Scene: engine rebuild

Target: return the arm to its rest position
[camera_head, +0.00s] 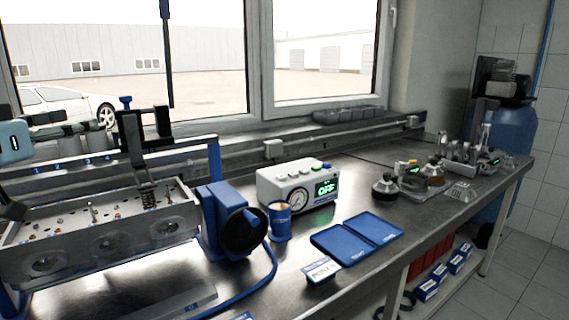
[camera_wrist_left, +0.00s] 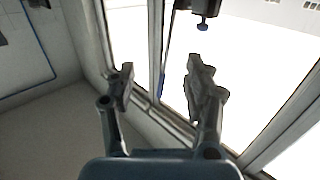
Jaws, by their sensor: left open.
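My left gripper (camera_head: 70,123) shows at the left edge of the head view, level with the window sill, behind and above the engine cylinder head (camera_head: 95,240). Its light blue body is partly cut off by the frame edge. In the left wrist view my left gripper (camera_wrist_left: 160,88) has its two fingers spread apart with nothing between them, and the bright window lies beyond. My right gripper is in neither view.
A black clamp-like fixture (camera_head: 130,130) with a blue knob stands over the cylinder head, near my left gripper; the fixture also shows in the left wrist view (camera_wrist_left: 205,8). A white control box (camera_head: 297,185), blue cup (camera_head: 279,222) and blue tray (camera_head: 340,240) stand right.

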